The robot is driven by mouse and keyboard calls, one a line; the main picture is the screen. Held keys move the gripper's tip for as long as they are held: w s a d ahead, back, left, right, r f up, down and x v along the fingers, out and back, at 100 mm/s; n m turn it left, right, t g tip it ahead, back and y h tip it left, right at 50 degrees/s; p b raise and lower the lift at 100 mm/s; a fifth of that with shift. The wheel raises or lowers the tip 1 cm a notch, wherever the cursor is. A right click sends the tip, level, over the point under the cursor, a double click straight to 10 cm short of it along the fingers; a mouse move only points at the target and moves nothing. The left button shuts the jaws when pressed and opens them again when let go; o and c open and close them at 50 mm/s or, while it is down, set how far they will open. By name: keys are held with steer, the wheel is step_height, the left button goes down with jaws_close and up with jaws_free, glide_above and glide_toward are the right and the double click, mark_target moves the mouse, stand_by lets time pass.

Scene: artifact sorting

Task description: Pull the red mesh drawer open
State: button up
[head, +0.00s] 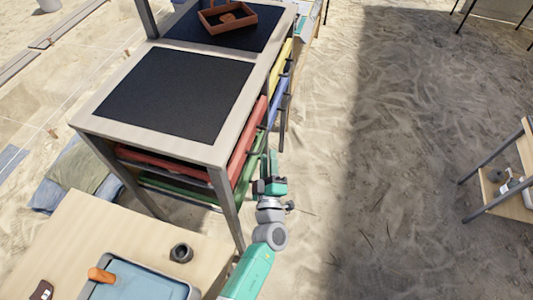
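The red mesh drawer (245,142) is the upper drawer in the near half of the wooden-topped unit (215,149). Its front faces right and looks in line with the frame, above the green drawer (180,190). My gripper (268,162) is beside the right face of the unit, close to the red and green drawer fronts.
A yellow drawer (280,66) and a blue drawer (280,98) are in the far half. A brown tray (246,22) stands on top. A near table (120,232) holds a blue tray (190,291) and a dark cup (181,253). Open sand (330,150) lies right; a shelf (490,205) stands beyond.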

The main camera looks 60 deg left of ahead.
mark_target(263, 140)
steer(key=shift+n+g, duration=0.3)
steer(key=shift+g, duration=0.1)
steer(key=a+b, duration=0.1)
steer(key=a, duration=0.1)
steer(key=w+a, duration=0.1)
steer(key=a, duration=0.2)
steer(key=w+a+b, duration=0.1)
steer(key=a, duration=0.1)
steer(key=shift+a+f+b, duration=0.1)
steer(key=shift+a+b, duration=0.2)
jaws_close()
